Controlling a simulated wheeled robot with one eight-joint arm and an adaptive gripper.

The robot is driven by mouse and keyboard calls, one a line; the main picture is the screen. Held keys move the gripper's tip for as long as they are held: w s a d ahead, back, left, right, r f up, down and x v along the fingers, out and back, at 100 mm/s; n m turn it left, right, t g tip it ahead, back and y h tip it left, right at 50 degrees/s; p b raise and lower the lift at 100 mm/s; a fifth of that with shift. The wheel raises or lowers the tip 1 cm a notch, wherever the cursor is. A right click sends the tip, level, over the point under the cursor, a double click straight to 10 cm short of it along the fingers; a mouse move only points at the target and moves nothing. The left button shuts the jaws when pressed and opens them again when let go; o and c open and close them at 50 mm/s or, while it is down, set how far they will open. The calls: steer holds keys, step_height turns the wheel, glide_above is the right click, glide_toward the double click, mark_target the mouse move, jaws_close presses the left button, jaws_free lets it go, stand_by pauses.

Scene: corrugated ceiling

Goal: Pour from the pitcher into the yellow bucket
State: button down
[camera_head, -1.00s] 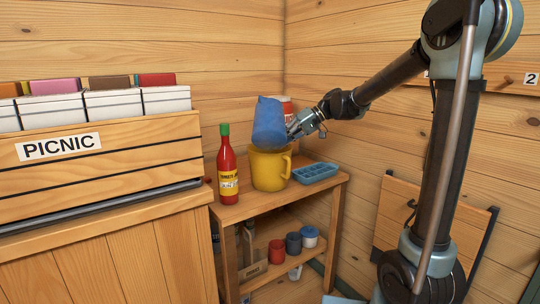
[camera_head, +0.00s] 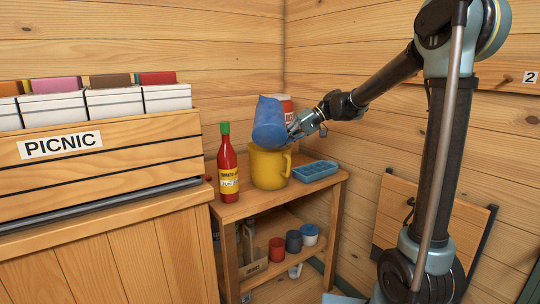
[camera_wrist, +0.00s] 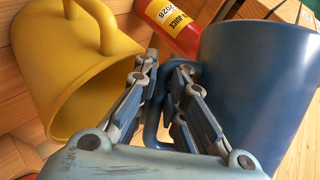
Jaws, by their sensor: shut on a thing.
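A blue pitcher (camera_head: 268,117) is held just above the yellow bucket (camera_head: 270,170), slightly tilted, and hides part of its rim. My gripper (camera_head: 292,128) is at the pitcher's right side. In the wrist view, my gripper's fingers (camera_wrist: 163,75) are shut on the handle of the pitcher (camera_wrist: 250,80), which fills the right side. The yellow bucket (camera_wrist: 75,75) is at the left there, with its handle at the top and part of its opening showing. The bucket stands on a small wooden shelf. No liquid shows, and the pitcher's inside is hidden.
A red bottle with a green cap (camera_head: 228,165) stands close left of the bucket. A blue ice tray (camera_head: 315,171) lies to its right. A red container (camera_head: 287,105) is behind the pitcher. Several small cups stand on the lower shelf (camera_head: 265,276). A PICNIC crate (camera_head: 120,150) is at left.

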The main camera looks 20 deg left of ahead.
steer(key=shift+s+f, duration=0.1)
steer(key=shift+s, duration=0.05)
steer(key=shift+s+d+r+m+g+p, duration=0.15)
steer(key=shift+s+r+m+g+p, duration=0.35)
steer(key=shift+g+p, duration=0.25)
stand_by(1.4)
steer(key=shift+w+f+m+g+p, duration=0.15)
steer(key=shift+w+m+g+p, duration=0.3)
steer(key=shift+g+p, duration=0.3)
stand_by(2.2)
steer(key=shift+s+f+m+g+y+p, duration=0.15)
steer(key=shift+s+m+g+y+p, duration=0.15)
steer(key=shift+m+g, duration=0.25)
stand_by(2.2)
